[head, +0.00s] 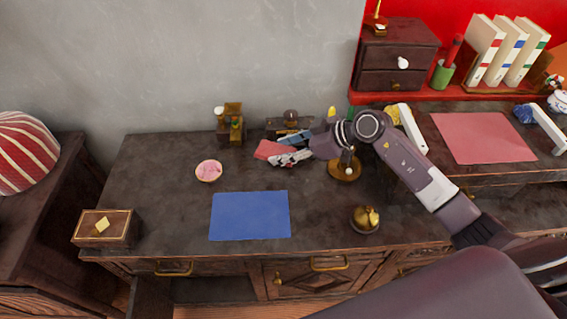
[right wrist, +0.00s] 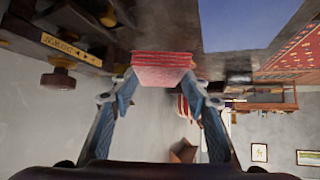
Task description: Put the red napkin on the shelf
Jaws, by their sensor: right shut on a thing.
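My right gripper (head: 284,149) reaches in from the right over the dark desk. It is shut on the red napkin (head: 267,149), a small folded piece of cloth at its fingertips. In the right wrist view the napkin (right wrist: 160,68) appears as a layered red stack between the two blue-grey fingers (right wrist: 161,82). The head view does not clearly show how high the napkin is above the desk. A red-backed shelf (head: 463,97) at the upper right carries books and a small drawer cabinet. My left gripper is not in view.
A blue mat (head: 250,216) lies on the desk (head: 150,160). Nearby are a pink-topped dish (head: 208,171), a wooden box (head: 105,228), a brass bell (head: 365,219) and a small wooden item (head: 230,124). A red mat (head: 482,138) lies at right.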

